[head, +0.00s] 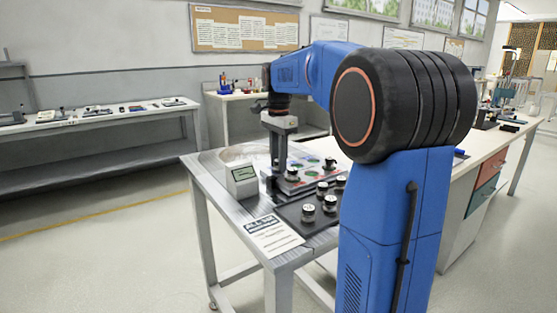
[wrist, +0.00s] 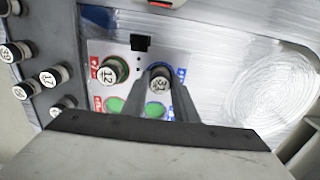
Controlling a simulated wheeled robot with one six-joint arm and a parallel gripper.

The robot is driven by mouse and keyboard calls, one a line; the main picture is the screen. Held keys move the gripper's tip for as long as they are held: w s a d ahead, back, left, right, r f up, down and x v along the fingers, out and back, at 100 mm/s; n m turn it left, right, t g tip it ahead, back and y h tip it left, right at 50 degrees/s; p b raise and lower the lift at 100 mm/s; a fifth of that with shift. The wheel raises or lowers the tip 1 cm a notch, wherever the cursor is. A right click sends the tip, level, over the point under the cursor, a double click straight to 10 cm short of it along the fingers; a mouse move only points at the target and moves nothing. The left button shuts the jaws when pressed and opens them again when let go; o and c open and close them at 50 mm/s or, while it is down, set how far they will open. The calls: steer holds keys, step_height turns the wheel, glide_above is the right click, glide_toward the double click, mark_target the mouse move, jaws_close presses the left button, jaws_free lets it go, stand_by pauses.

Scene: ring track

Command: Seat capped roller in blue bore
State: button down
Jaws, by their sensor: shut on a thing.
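In the head view my gripper (head: 276,178) is low over the plate, and the held roller is not clear there. A roller capped 12 (wrist: 109,74) stands in the green-ringed position left of it.
More capped rollers (wrist: 47,76) stand at left in the wrist view, on a dark tray (head: 292,212). A small display box (head: 242,180) and a printed sheet (head: 269,237) lie nearby on the table. Bare metal tabletop (wrist: 215,55) is right of the plate.

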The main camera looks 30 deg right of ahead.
steer(key=c, duration=1.4)
jaws_free()
step_height(320, 180, up, 12)
steer(key=shift+r, duration=0.1)
